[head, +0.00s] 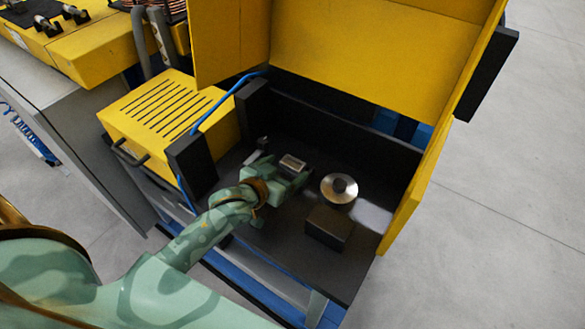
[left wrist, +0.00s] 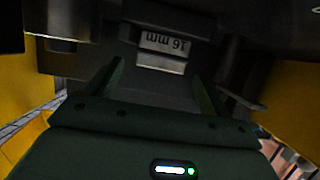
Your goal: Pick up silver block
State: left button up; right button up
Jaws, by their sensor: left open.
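The silver block (head: 292,162) is a small metal block inside the dark-floored machine bay, just beyond my left gripper (head: 288,174). I cannot tell the exact distance from fingertips to block. My right gripper is not in view.
A round silver disc (head: 339,189) with a dark hub stands right of the block, and a dark box (head: 328,227) sits in front of it. Yellow cover panels (head: 370,50) rise behind and right. A black post (head: 192,165) and blue hose (head: 225,100) are at left.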

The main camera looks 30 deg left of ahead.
aim_at(289, 166)
pick_arm(q)
jog(key=x, duration=0.3)
jog(key=shift+f, duration=0.1)
jog(key=shift+s, duration=0.1)
jog(key=c, duration=1.5)
jog(key=shift+c, duration=0.2)
